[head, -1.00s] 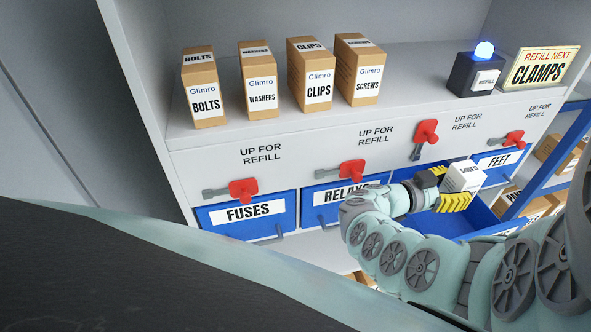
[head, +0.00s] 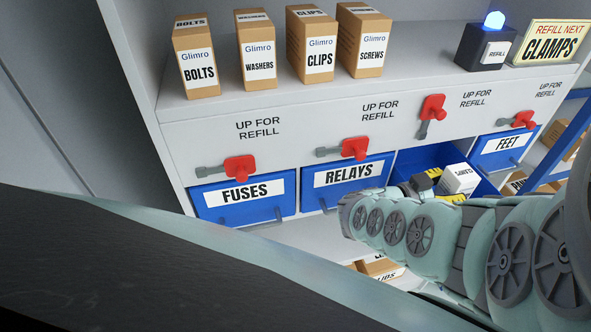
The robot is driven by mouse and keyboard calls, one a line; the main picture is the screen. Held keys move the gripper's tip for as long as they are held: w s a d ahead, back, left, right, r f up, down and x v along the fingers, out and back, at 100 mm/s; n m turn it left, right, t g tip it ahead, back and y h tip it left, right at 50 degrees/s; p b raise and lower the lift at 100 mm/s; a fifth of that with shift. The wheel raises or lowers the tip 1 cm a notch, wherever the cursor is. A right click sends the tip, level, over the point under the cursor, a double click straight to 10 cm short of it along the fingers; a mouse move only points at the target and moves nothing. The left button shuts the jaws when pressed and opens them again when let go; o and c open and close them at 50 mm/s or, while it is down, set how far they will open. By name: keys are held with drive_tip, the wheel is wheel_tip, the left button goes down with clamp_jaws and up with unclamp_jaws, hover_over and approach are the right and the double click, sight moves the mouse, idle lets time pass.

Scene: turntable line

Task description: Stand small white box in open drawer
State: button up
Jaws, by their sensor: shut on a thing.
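The small white box (head: 460,180) has dark print on its top and sits between the yellow-padded fingers of my gripper (head: 442,187), which is shut on it. The open drawer (head: 483,188) is blue and pulled out between the RELAYS and FEET drawers. My gripper and the box are at this drawer's opening, in front of its back part. My arm hides the drawer's front and much of its inside, so I cannot tell whether the box touches the drawer floor.
The FUSES drawer (head: 243,196), RELAYS drawer (head: 346,180) and FEET drawer (head: 504,148) are shut. Red latches (head: 239,169) line the panel; the one above the open drawer (head: 432,108) is turned upright. Several brown boxes, a blue-lit beacon (head: 488,45) and a CLAMPS sign (head: 546,43) stand on the shelf.

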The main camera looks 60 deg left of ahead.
drive_tip(key=shift+f+b, duration=0.6)
drive_tip(key=o, duration=1.3)
drive_tip(key=shift+s+r+p, duration=0.1)
drive_tip(key=shift+r+p, duration=0.7)
drive_tip(key=shift+p, duration=0.05)
drive_tip(key=b+v, duration=0.3)
drive_tip(key=v, duration=0.8)
drive_tip(key=shift+s+a+f, duration=0.15)
drive_tip(key=shift+s, duration=0.25)
